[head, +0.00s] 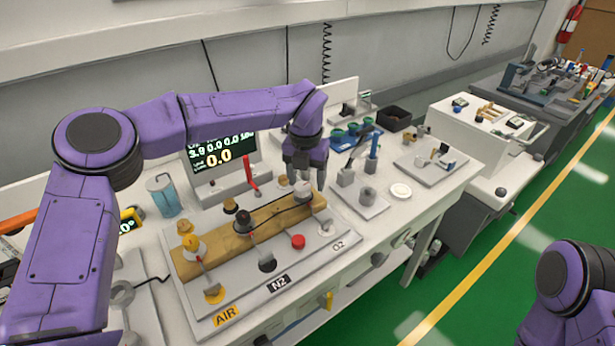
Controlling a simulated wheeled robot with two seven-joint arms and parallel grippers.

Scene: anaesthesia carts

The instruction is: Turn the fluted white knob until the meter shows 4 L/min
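The white knob (302,192) sits on the wooden block at its right end, on the O2 side of the panel. My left gripper (304,182) points down right at this knob, its fingers reaching to either side of the knob's top. Whether they press on it or stand apart from it I cannot tell, and the fluting is too small to make out. The meter display (222,152) stands behind, partly hidden by my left arm. Its upper row reads about 3.9 0.0 0.0, with the last part unclear, and a large 0.0 shows below. My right gripper is out of view.
The panel bears AIR (226,316), N2 (279,283) and O2 labels, a yellow knob (191,246), a dark knob (242,220) and a red button (298,241). A red lever (249,172) rises behind. A blue beaker (163,195) stands left.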

